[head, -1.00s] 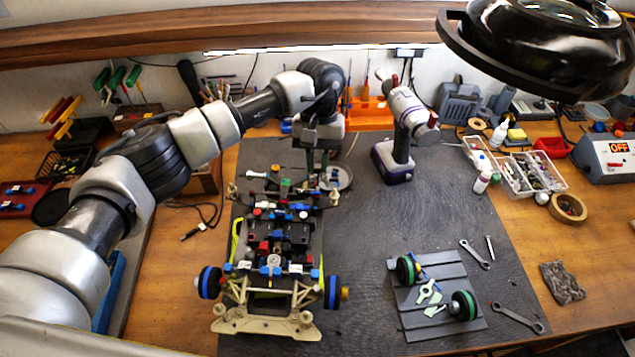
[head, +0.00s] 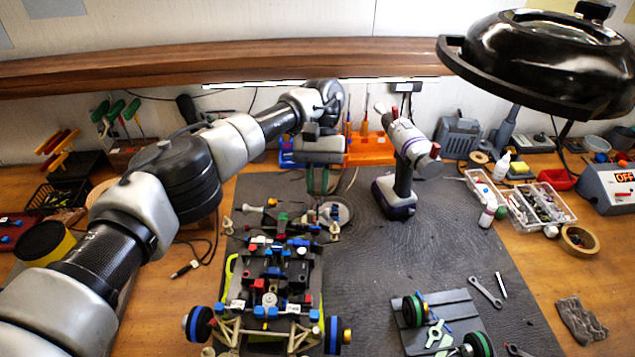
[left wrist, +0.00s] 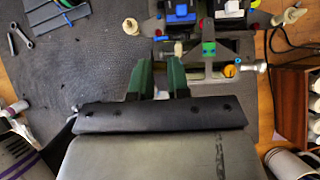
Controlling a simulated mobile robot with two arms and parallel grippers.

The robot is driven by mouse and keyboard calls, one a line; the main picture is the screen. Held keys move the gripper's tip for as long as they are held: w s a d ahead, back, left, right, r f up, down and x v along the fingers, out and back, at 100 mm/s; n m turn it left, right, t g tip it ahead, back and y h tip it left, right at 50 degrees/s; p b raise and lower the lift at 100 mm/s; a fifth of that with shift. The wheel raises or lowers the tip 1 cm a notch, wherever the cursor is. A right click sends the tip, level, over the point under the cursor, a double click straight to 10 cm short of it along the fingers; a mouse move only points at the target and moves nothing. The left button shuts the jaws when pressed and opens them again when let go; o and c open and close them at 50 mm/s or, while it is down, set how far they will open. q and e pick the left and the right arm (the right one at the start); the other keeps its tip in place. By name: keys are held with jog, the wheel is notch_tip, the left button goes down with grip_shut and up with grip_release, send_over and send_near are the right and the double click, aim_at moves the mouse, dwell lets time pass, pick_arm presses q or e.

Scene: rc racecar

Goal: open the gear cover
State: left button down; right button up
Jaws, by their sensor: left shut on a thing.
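The RC car chassis (head: 268,270) stands on the dark mat, its blue-and-black wheels toward me. A round greyish part (head: 335,213), apparently at the gear cover, sits at the far right end of the chassis. My left gripper (head: 318,188) is just above and behind it, fingers pointing down. In the left wrist view the green fingers (left wrist: 161,72) are close together beside the grey end piece of the car (left wrist: 212,72). They are shut on a thin part that I take to be the gear cover; the fingers mostly hide it. My right gripper is not in view.
A cordless screwdriver (head: 403,165) stands right of the gripper. An orange tool rack (head: 370,150) is behind it. A grey parts tray (head: 440,318) with wheels and wrenches (head: 486,291) lie at front right. The mat between is clear. A black lamp (head: 535,60) hangs at upper right.

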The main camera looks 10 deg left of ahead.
pick_arm(q)
jog(key=c, duration=1.1)
grip_release()
jog(key=shift+r, duration=0.55)
notch_tip(320, 180, up, 3)
jog(key=shift+w+r, duration=0.1)
jog(key=shift+r, duration=0.05)
jog(key=s+d+r, duration=0.1)
jog(key=d+r, duration=0.1)
jog(key=d, duration=0.1)
jog(key=s+d+r+b, duration=0.1)
jog(key=s+d+r, duration=0.1)
jog(key=d, duration=0.2)
jog(key=s+d+r+b, duration=0.1)
jog(key=s+d+r, duration=0.1)
jog(key=d, duration=0.1)
jog(key=shift+d+r, duration=0.35)
